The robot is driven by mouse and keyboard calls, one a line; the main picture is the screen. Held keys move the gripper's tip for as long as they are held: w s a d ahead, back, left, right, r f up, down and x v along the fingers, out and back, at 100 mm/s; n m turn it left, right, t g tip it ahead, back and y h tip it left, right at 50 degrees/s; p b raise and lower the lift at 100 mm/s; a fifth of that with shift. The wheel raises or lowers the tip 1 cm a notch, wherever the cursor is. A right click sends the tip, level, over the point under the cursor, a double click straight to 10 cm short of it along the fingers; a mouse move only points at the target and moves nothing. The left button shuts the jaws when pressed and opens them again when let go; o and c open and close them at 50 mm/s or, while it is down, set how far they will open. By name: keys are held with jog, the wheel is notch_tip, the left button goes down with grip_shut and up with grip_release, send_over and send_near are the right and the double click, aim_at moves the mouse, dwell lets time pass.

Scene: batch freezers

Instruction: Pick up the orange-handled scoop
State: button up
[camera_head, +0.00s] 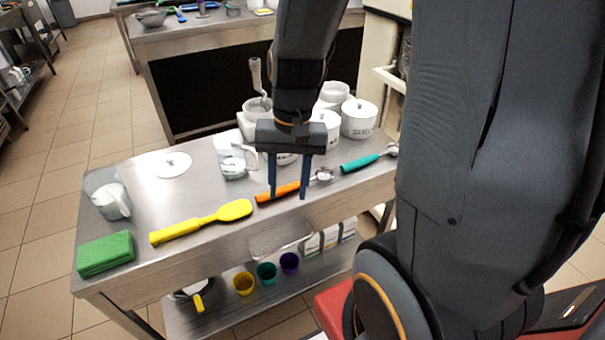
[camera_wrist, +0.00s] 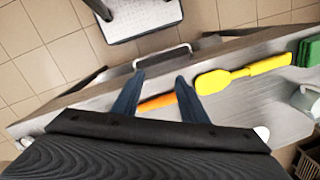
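The orange-handled scoop (camera_head: 278,193) lies on the steel table (camera_head: 165,205), its metal bowl toward the right in the head view. My gripper (camera_head: 288,196) points down over the scoop with its two blue fingers spread apart. In the head view the fingers overlap the orange handle; I cannot tell how high above it they are. In the wrist view the orange handle (camera_wrist: 157,102) shows between the open fingers (camera_wrist: 158,82), and the scoop's bowl is hidden behind my gripper.
A yellow spatula (camera_head: 205,220) and green sponge (camera_head: 105,253) lie to the left. A teal-handled scoop (camera_head: 368,160) lies to the right. White canisters (camera_head: 358,118) and a clear jug (camera_head: 235,158) stand behind. Coloured cups (camera_head: 266,272) sit on the lower shelf.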

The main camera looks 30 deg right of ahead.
aim_at(285, 187)
jog(key=w+d+m+y+p, duration=0.1)
jog(key=w+m+p, duration=0.1)
jog(key=m, duration=0.2)
jog(key=w+d+r+m+y+p, duration=0.1)
jog(key=w+d+m+p, duration=0.1)
jog(key=m, duration=0.2)
jog(key=w+d+r+m+y+p, duration=0.1)
jog(key=w+m+p, duration=0.1)
jog(key=m+p, duration=0.1)
jog(key=shift+d+m, duration=0.4)
jog(key=shift+w+d+f+m+t, duration=0.2)
jog(key=shift+w+m+t, duration=0.1)
jog(key=shift+m, duration=0.1)
jog(key=shift+a+f, duration=0.1)
jog(key=shift+f, duration=0.15)
jog(key=shift+p+x, duration=1)
jog(key=shift+x, duration=2.7)
jog(key=shift+w, duration=0.1)
grip_shut()
